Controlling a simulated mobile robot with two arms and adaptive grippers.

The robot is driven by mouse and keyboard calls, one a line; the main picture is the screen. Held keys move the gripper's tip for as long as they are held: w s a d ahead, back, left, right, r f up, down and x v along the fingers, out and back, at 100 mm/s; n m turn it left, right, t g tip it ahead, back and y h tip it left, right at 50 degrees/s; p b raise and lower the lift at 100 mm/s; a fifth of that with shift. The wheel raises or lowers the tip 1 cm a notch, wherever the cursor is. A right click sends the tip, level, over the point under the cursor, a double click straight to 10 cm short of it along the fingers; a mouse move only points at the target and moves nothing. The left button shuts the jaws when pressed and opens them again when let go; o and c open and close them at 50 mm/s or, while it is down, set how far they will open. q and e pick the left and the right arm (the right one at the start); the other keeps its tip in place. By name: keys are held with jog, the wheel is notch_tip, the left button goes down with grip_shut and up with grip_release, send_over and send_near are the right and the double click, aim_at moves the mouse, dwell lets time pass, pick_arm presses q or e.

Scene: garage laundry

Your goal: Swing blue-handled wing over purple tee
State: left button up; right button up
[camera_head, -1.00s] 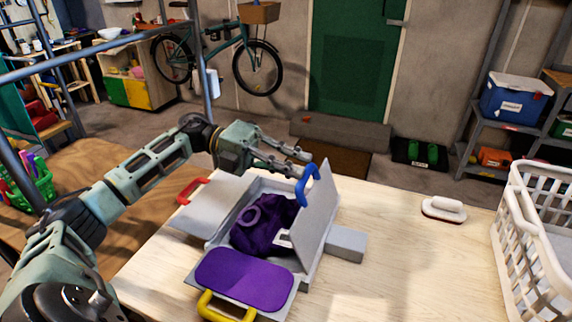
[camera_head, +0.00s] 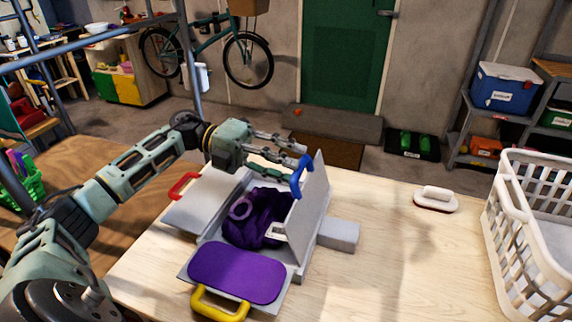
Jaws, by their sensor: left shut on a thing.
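The folding board is grey with a purple tee (camera_head: 255,218) bunched in its middle. The blue-handled wing (camera_head: 311,205) stands raised, nearly upright, on the right of the tee. Its blue handle (camera_head: 302,178) is at the top. My left gripper (camera_head: 304,162) is shut on the blue handle, its fingers partly hidden by it. The red-handled wing (camera_head: 203,200) lies flat at the left. The yellow-handled flap (camera_head: 237,272) with a purple pad lies flat at the front. My right gripper is not in view.
A grey block (camera_head: 338,235) sits right of the raised wing. A white laundry basket (camera_head: 505,235) stands at the table's right edge, and a white-handled brush (camera_head: 436,199) lies toward the back. The table (camera_head: 400,265) between board and basket is clear.

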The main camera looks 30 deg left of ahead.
pick_arm(q)
jog(key=v, duration=1.2)
dwell(0.3)
